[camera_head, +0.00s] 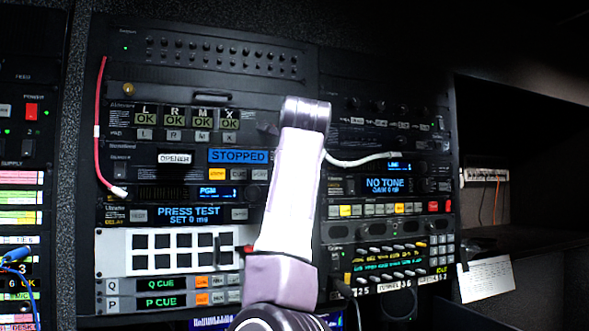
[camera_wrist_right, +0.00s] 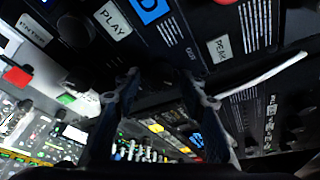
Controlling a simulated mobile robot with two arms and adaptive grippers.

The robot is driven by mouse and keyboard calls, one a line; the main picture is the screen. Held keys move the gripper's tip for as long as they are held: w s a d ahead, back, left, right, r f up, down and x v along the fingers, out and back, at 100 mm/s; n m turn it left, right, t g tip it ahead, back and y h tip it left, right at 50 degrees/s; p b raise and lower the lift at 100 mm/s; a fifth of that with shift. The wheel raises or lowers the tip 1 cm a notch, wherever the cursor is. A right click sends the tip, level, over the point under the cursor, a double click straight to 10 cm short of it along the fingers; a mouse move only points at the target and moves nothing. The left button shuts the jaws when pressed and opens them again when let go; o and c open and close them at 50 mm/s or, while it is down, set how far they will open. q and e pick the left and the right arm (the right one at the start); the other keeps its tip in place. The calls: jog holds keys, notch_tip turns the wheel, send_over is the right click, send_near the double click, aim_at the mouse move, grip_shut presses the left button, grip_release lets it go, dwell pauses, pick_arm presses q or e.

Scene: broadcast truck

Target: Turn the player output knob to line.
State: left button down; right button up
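The player panel shows a blue display reading STOPPED (camera_head: 238,156) and an OPENER label (camera_head: 175,158). My arm covers the panel's right part in the head view, so the player output knob cannot be made out there. My right gripper (camera_wrist_right: 160,78) shows in the wrist view close to the dark panel face, just below the display's edge and the PLAY label (camera_wrist_right: 112,20). Its two fingers stand apart, with a dark area between the tips; I cannot tell whether a knob lies in it. The head view hides this gripper behind the arm. My left gripper is not in view.
A white cable (camera_head: 365,160) hangs right of my arm and also shows in the wrist view (camera_wrist_right: 262,74). A red cable (camera_head: 98,140) runs down the rack's left side. A button panel (camera_head: 168,252) sits below left. An open shelf bay (camera_head: 520,235) lies at right.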

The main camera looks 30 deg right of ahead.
jog(key=v, duration=1.2)
jog(key=shift+f, duration=0.1)
dwell(0.4)
